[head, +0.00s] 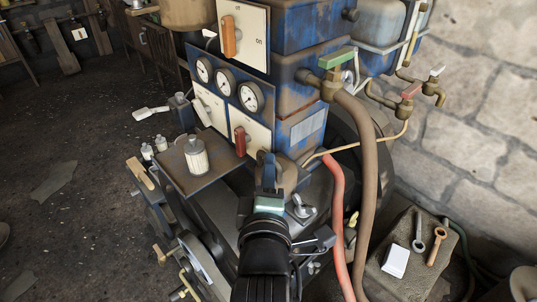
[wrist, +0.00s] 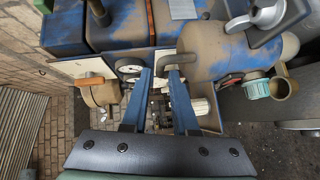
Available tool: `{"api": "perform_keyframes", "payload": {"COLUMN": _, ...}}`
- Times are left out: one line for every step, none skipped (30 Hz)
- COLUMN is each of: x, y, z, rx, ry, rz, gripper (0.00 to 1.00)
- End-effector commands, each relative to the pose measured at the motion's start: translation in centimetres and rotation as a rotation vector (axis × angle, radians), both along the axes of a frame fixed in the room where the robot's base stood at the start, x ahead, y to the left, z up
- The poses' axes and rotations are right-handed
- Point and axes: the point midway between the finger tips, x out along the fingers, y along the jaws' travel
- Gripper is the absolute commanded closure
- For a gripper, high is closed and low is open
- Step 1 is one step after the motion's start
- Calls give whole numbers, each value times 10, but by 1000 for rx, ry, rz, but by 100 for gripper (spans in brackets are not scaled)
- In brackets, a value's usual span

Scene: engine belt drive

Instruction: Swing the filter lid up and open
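My gripper (head: 266,158) points away from the body camera, in front of the blue engine block. In the wrist view its two blue fingers (wrist: 160,72) stand apart with a gap between them.
A pale filter cartridge (head: 196,157) stands on a brown tray (head: 172,172) to the left. A red lever (head: 240,142) sits close left of my gripper. A red hose (head: 336,205) and a brown hose (head: 366,160) run down at the right. Wrenches lie on a stone block (head: 400,275).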

Motion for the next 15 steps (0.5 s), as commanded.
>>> {"api": "perform_keyframes", "payload": {"x": 10, "y": 0, "z": 0, "rx": 1, "ry": 0, "rz": 0, "gripper": 73}}
{"api": "perform_keyframes", "payload": {"x": 14, "y": 0, "z": -1, "rx": 1, "ry": 0, "rz": 0, "gripper": 73}}
{"api": "perform_keyframes", "payload": {"x": 20, "y": 0, "z": -2, "rx": 1, "ry": 0, "rz": 0, "gripper": 73}}
{"api": "perform_keyframes", "payload": {"x": 23, "y": 0, "z": -2, "rx": 0, "ry": 0, "rz": 0, "gripper": 73}}
{"api": "perform_keyframes", "payload": {"x": 27, "y": 0, "z": -3, "rx": 1, "ry": -1, "rz": 0, "gripper": 73}}
{"api": "perform_keyframes", "payload": {"x": 31, "y": 0, "z": -4, "rx": 1, "ry": 0, "rz": 0, "gripper": 73}}
{"api": "perform_keyframes", "payload": {"x": 33, "y": 0, "z": -4, "rx": 1, "ry": 0, "rz": 0, "gripper": 73}}
{"api": "perform_keyframes", "payload": {"x": 35, "y": 0, "z": -5, "rx": 1, "ry": 0, "rz": 0, "gripper": 73}}
{"api": "perform_keyframes", "payload": {"x": 38, "y": 0, "z": -5, "rx": 1, "ry": 0, "rz": 0, "gripper": 73}}
{"api": "perform_keyframes", "payload": {"x": 39, "y": 0, "z": -5, "rx": 1, "ry": 0, "rz": 0, "gripper": 73}}
{"api": "perform_keyframes", "payload": {"x": 40, "y": 0, "z": -6, "rx": 1, "ry": 1, "rz": 0, "gripper": 73}}
{"api": "perform_keyframes", "payload": {"x": 41, "y": 0, "z": -6, "rx": 1, "ry": 1, "rz": 0, "gripper": 73}}
{"api": "perform_keyframes", "payload": {"x": 41, "y": 0, "z": -6, "rx": 1, "ry": 1, "rz": 0, "gripper": 73}}
{"api": "perform_keyframes", "payload": {"x": 41, "y": 0, "z": -6, "rx": 1, "ry": 1, "rz": 0, "gripper": 73}}
{"api": "perform_keyframes", "payload": {"x": 42, "y": 0, "z": -6, "rx": 1, "ry": 1, "rz": 0, "gripper": 73}}
